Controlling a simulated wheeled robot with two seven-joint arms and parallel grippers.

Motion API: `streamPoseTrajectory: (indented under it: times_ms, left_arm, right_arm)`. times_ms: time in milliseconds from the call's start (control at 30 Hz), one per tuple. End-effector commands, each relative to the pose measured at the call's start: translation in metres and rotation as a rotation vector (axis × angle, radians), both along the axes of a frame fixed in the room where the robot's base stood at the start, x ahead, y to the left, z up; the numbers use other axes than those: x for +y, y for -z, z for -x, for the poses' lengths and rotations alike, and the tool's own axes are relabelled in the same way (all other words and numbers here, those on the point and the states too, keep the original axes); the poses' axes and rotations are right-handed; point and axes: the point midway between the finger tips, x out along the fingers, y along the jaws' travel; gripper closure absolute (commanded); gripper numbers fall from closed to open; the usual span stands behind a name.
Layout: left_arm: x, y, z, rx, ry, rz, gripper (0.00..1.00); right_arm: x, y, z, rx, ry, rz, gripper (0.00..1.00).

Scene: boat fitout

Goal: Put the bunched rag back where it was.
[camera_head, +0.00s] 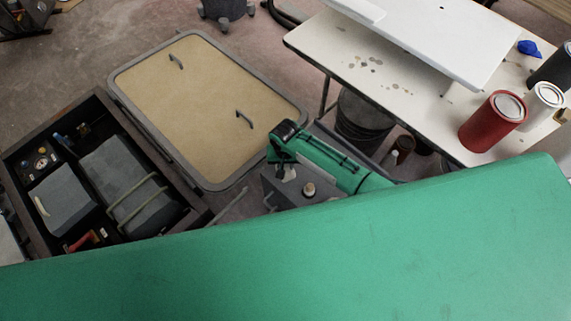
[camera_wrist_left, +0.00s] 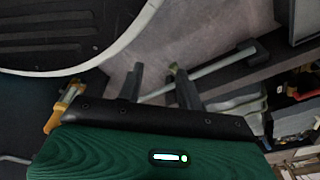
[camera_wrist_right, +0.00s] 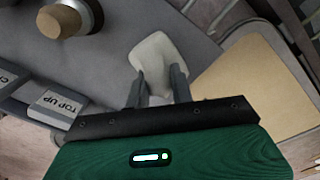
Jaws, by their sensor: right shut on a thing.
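The bunched rag (camera_wrist_right: 158,57) is a pale, crumpled lump in the right wrist view. My right gripper (camera_wrist_right: 159,80) is shut on it, with one finger on either side. I cannot tell whether the rag touches the grey surface (camera_wrist_right: 115,25) beneath it. In the head view my right gripper (camera_head: 283,165) is low over a grey box-like thing (camera_head: 275,190), and the rag is hard to make out there. My left gripper (camera_wrist_left: 155,75) is open and empty in the left wrist view, above the floor and a grey long-handled tool (camera_wrist_left: 220,65). It is not visible in the head view.
A cork-topped knob (camera_wrist_right: 62,20) and grey blocks marked "TOP UP" (camera_wrist_right: 55,103) are left of the rag. A tan framed panel (camera_head: 205,85) lies behind. An open dark compartment (camera_head: 100,110) is at left. A white table (camera_head: 385,65) with a red can (camera_head: 480,132) is at right.

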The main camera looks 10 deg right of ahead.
Motion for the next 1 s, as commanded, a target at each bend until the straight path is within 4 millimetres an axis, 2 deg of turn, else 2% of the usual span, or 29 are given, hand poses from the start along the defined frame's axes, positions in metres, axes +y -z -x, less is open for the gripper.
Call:
streamPoseTrajectory:
  times_ms: [100,133,200,233,567,667,767,1000]
  left_arm:
    - [0.0,0.0,-0.001,-0.001,0.0,0.0,0.64]
    - [0.0,-0.001,-0.001,-0.001,0.0,0.0,0.64]
    - [0.0,-0.001,-0.001,-0.002,0.0,0.0,0.64]
    - [0.0,-0.001,-0.001,-0.002,0.001,0.0,0.64]
    - [-0.001,-0.002,-0.002,-0.003,0.001,0.0,0.64]
    - [0.0,-0.003,-0.002,-0.009,0.002,0.001,0.64]
    - [0.005,0.01,0.012,0.003,0.001,-0.004,0.64]
    - [0.01,0.023,0.027,0.006,0.006,-0.008,0.64]
  right_arm:
    - [0.0,0.003,0.0,0.0,0.0,0.0,0.98]
    - [0.0,0.003,0.0,0.0,0.0,0.0,0.71]
    - [0.0,0.003,0.0,0.0,0.0,0.0,0.57]
    - [0.0,0.003,0.0,0.0,0.0,0.0,0.55]
    - [-0.001,-0.001,0.0,-0.001,0.0,0.001,0.55]
    - [0.0,-0.013,-0.001,-0.001,0.0,-0.001,0.55]
    - [0.0,-0.032,0.0,-0.002,0.0,-0.001,0.55]
    - [0.0,-0.084,-0.001,-0.002,-0.001,-0.002,0.55]
